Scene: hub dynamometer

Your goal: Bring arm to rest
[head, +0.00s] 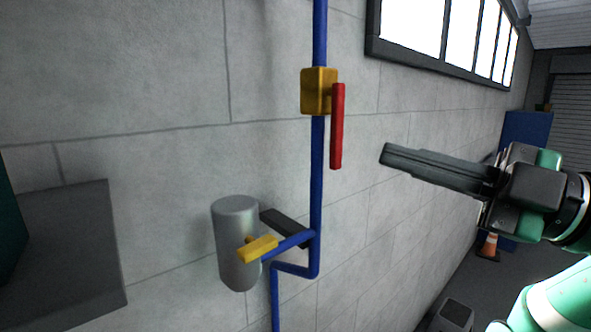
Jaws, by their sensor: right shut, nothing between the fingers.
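My right gripper (385,154) comes in from the right side of the head view. Its long dark fingers are shut together with nothing between them and point left. The fingertips are a little right of a red lever (338,127), with a visible gap in the picture. The red lever hangs along the blue pipe beside a yellow valve body (317,91). My left gripper is not in view.
A blue pipe (317,185) runs down the grey block wall. An orange cone (489,246) and a blue panel (527,130) are at the far right. A dark slab (75,250) is at lower left.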

